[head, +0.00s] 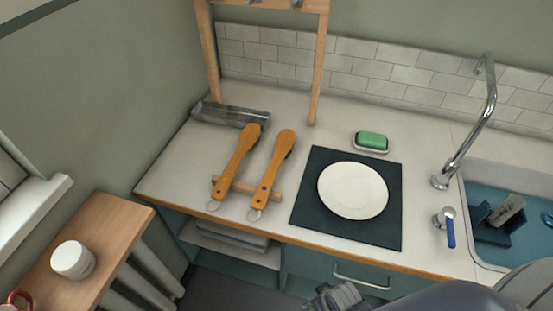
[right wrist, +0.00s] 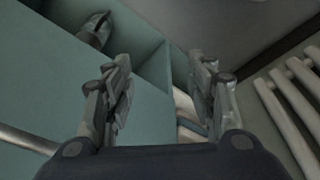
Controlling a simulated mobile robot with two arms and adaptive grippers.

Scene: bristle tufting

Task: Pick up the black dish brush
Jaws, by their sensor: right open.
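Two dish brushes with wooden handles lie side by side on the counter, propped on a wooden rest (head: 262,190). The left brush (head: 238,163) and the right brush (head: 272,172) both have a metal loop at the near end. The right brush has a blue dot on its handle, and dark bristles show at its head's edge. The left brush's bristles are mostly hidden, so I cannot tell their colour. My right gripper (head: 338,298) is low in front of the counter, apart from the brushes. In the right wrist view it is open and empty (right wrist: 158,75). My left gripper is out of view.
A white plate (head: 352,190) lies on a dark mat (head: 386,238) right of the brushes. Behind are a green sponge (head: 371,141) and a wooden frame (head: 315,70). The sink (head: 490,262) and tap (head: 480,120) are right. A white cup (head: 73,260) stands at lower left.

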